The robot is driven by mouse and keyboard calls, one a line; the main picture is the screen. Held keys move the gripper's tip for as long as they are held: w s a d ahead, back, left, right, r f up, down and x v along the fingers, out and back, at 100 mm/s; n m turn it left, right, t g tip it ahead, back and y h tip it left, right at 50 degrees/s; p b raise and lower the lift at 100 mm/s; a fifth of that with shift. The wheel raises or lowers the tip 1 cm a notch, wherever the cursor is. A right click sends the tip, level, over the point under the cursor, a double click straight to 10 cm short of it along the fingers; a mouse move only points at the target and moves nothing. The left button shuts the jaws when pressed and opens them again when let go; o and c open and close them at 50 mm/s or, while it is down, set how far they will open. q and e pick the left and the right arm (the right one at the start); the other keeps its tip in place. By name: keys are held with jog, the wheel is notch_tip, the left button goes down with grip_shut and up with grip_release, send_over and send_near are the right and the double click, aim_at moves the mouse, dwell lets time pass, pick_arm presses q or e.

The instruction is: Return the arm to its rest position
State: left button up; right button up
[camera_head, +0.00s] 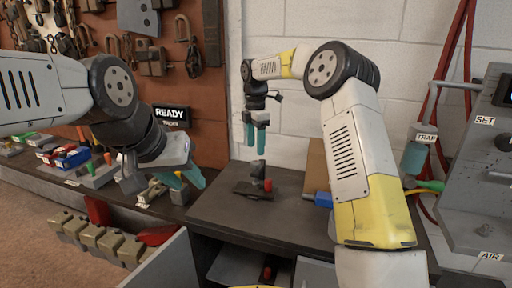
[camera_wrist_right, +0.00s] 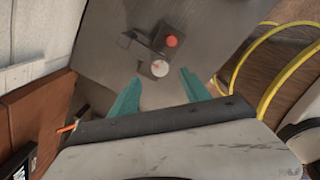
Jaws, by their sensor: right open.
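My right arm (camera_head: 345,150), white with yellow bands, reaches out over the dark bench. Its gripper (camera_head: 255,148) points down with its teal fingers apart and nothing between them. Below the fingers, apart from them, a small dark fixture (camera_head: 252,192) with a red part stands on the bench.
A brown tool board (camera_head: 180,85) with hanging tools and a READY sign (camera_head: 171,113) stand behind. A grey panel (camera_head: 480,170) with red hoses is at right. Tan bins (camera_head: 100,240) line the front left. A blue item (camera_head: 323,199) lies beside my right arm. Bench around the fixture is clear.

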jog(key=s+d+r+m+t, duration=0.2)
jog(key=s+d+r+m, duration=0.35)
jog(key=s, duration=0.25)
jog(key=s+d+r+m+t, duration=0.1)
jog(key=s+d+r+m, duration=0.35)
jog(key=s+r, duration=0.3)
jog(key=s+d+f+m+t+y, duration=0.1)
jog(key=s+d+f+m, duration=0.1)
jog(key=s+m, duration=0.4)
jog(key=s+d+f+m+t+y, duration=0.1)
jog(key=s+m, duration=0.6)
jog(key=s, duration=0.7)
jog(key=shift+d+f+t, duration=0.45)
jog(key=shift+d+t, duration=0.15)
jog(key=shift+d, duration=0.35)
